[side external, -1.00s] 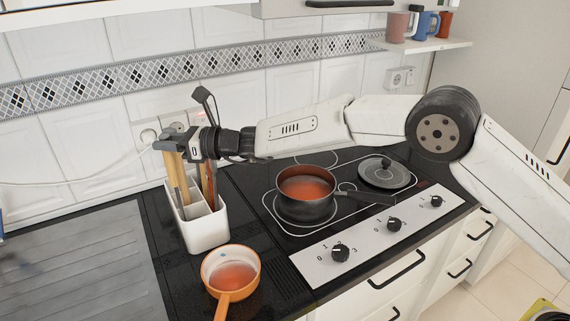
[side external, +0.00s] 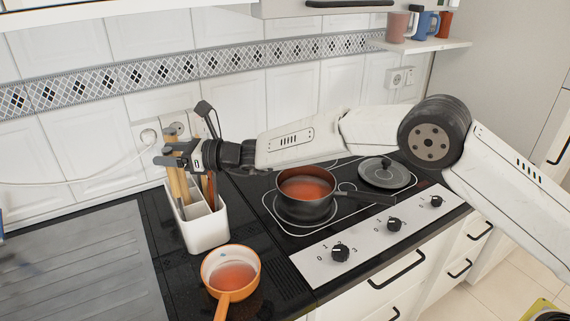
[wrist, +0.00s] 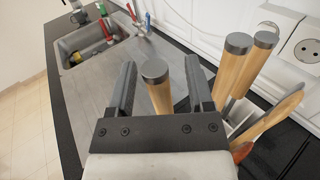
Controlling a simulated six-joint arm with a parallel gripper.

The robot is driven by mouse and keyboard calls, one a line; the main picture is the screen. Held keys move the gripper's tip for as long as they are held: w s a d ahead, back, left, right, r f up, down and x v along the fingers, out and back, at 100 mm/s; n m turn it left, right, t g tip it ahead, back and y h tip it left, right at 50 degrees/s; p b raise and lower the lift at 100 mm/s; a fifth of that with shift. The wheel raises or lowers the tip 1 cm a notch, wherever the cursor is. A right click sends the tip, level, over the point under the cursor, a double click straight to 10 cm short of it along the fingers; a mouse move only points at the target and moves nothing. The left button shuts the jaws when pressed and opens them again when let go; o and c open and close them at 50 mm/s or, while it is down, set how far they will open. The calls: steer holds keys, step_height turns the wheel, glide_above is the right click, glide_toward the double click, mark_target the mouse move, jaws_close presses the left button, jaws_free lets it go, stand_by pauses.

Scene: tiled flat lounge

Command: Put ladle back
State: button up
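My gripper (side external: 172,156) is over the white utensil holder (side external: 208,232), low beside the wooden handles (side external: 184,188). In the wrist view my gripper (wrist: 158,72) is open. One upright wooden handle with a grey cap (wrist: 155,72) stands between its fingers, with a gap on both sides. Two similar handles (wrist: 237,44) stand to the right. The holder also shows in the wrist view (wrist: 241,121). No ladle bowl is visible, so I cannot tell which handle is the ladle's.
A dark pot with red contents (side external: 306,208) stands on the hob. A grey lid (side external: 385,175) lies behind it to the right. An orange pan (side external: 230,274) sits in front of the holder. The grey drainboard (side external: 90,265) at left is clear.

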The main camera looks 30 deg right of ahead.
steer(key=shift+s+d+r, duration=0.1)
steer(key=shift+d+r, duration=0.05)
steer(key=v, duration=1.1)
steer(key=shift+s+d, duration=0.2)
steer(key=shift+d, duration=0.1)
stand_by(0.9)
steer(key=s+d+f+n+g+h, duration=0.2)
steer(key=s+d+n+h, duration=0.3)
steer(key=s+d+n, duration=0.3)
steer(key=s+d+f+n+g+h, duration=0.3)
steer(key=s+d+f+n+h, duration=0.1)
steer(key=s+d+n, duration=0.4)
steer(key=s+d+f+n+g+h, duration=0.2)
steer(key=s+d+f+n+h, duration=0.3)
steer(key=s+d+n, duration=0.4)
steer(key=s+d, duration=0.3)
steer(key=s, duration=0.1)
steer(key=shift+s+g+h, duration=0.3)
steer(key=shift+s, duration=0.05)
